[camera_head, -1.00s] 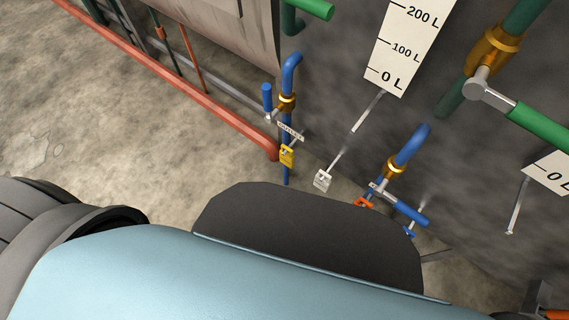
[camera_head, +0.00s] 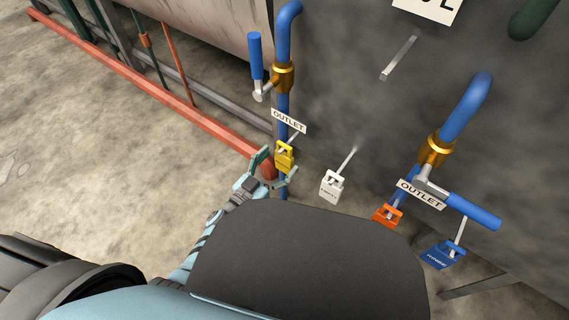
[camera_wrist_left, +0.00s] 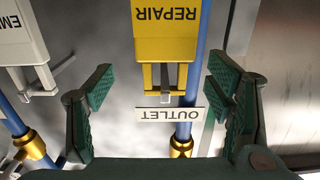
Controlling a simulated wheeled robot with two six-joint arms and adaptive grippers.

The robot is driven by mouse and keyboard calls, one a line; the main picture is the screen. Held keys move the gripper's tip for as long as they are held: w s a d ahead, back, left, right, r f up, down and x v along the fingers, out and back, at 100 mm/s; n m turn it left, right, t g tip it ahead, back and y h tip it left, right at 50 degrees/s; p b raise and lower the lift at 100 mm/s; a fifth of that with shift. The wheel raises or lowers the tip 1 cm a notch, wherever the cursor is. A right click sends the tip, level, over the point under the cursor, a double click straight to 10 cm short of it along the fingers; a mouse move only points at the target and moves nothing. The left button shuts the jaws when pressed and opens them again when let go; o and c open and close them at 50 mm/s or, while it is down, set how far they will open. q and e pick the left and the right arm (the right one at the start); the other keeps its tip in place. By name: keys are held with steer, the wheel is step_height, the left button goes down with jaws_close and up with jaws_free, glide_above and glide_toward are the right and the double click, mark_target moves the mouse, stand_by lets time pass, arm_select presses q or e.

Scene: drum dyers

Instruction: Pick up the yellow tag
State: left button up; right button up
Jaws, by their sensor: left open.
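The yellow tag (camera_head: 284,156) hangs from a metal hook by the blue pipe, under an OUTLET plate (camera_head: 288,121). In the left wrist view the yellow tag (camera_wrist_left: 166,32) shows upside down with the word REPAIR, between and ahead of my fingers. My left gripper (camera_head: 271,168) is open right at the tag in the head view. In the left wrist view its green fingers (camera_wrist_left: 157,90) stand apart on either side, with nothing held. My right gripper does not show.
A white tag (camera_head: 331,186) hangs just right of the yellow one. An orange tag (camera_head: 387,215) and a blue tag (camera_head: 443,254) hang further right. A blue valve handle (camera_head: 255,60) stands above, and a red rail (camera_head: 160,92) runs along the floor at left.

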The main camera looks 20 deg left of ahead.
mark_target(285, 154)
arm_select(q)
steer(key=x, duration=0.1)
steer(key=b+x, duration=0.1)
steer(key=x, duration=0.2)
steer(key=shift+w+a+f, duration=0.15)
steer(key=shift+a, duration=0.1)
steer(key=c, duration=1.3)
steer(key=shift+o, duration=0.2)
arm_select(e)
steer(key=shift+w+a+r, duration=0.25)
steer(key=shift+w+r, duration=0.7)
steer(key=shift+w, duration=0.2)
arm_select(q)
steer(key=shift+r, duration=0.25)
